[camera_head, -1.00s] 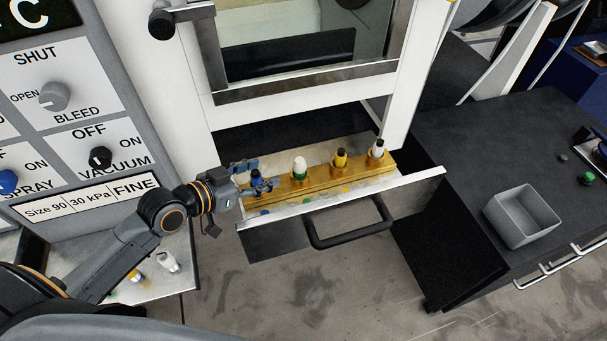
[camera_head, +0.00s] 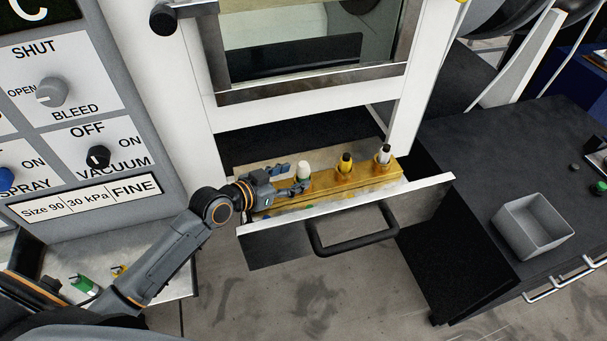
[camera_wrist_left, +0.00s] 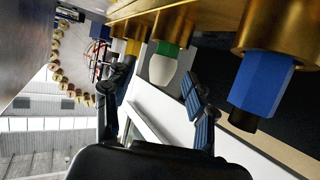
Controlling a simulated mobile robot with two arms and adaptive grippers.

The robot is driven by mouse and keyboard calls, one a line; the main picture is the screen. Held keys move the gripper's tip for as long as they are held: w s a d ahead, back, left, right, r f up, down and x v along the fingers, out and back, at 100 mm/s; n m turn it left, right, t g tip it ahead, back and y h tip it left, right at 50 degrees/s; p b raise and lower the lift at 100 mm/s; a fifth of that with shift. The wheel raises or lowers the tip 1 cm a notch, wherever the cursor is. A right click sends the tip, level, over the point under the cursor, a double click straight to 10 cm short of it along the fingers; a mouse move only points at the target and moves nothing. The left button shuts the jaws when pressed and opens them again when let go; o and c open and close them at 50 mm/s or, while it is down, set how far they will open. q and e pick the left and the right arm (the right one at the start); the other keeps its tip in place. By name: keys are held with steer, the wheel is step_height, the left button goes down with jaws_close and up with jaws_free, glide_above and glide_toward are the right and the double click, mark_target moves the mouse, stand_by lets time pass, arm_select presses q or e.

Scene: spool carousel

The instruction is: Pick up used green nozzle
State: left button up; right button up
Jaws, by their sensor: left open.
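The green nozzle (camera_head: 304,170), with a green collar and a pale rounded tip, stands in a gold rack (camera_head: 335,190) inside the open drawer. My left gripper (camera_head: 294,178) is open and close beside it. In the left wrist view the green nozzle (camera_wrist_left: 163,68) shows between and just beyond the open fingers (camera_wrist_left: 158,92), which do not appear closed on it. A blue nozzle with a dark tip (camera_wrist_left: 260,82) sits nearby in the rack, right in the wrist view; my gripper hides it in the head view.
Yellow (camera_head: 344,164) and white (camera_head: 383,156) nozzles stand farther right in the rack. The drawer front (camera_head: 420,205) with its black handle (camera_head: 350,240) lies in front. A grey bin (camera_head: 533,226) stands on the dark cabinet. A green nozzle (camera_head: 84,284) lies on the lower-left table.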

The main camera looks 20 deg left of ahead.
mark_target(299, 173)
arm_select(q)
steer(key=shift+w+d, duration=0.2)
steer(key=shift+w, duration=0.4)
steer(key=p+x, duration=0.1)
steer(key=x, duration=0.3)
steer(key=shift+w+a+f, duration=0.1)
steer(key=shift+f, duration=0.05)
jaws_close()
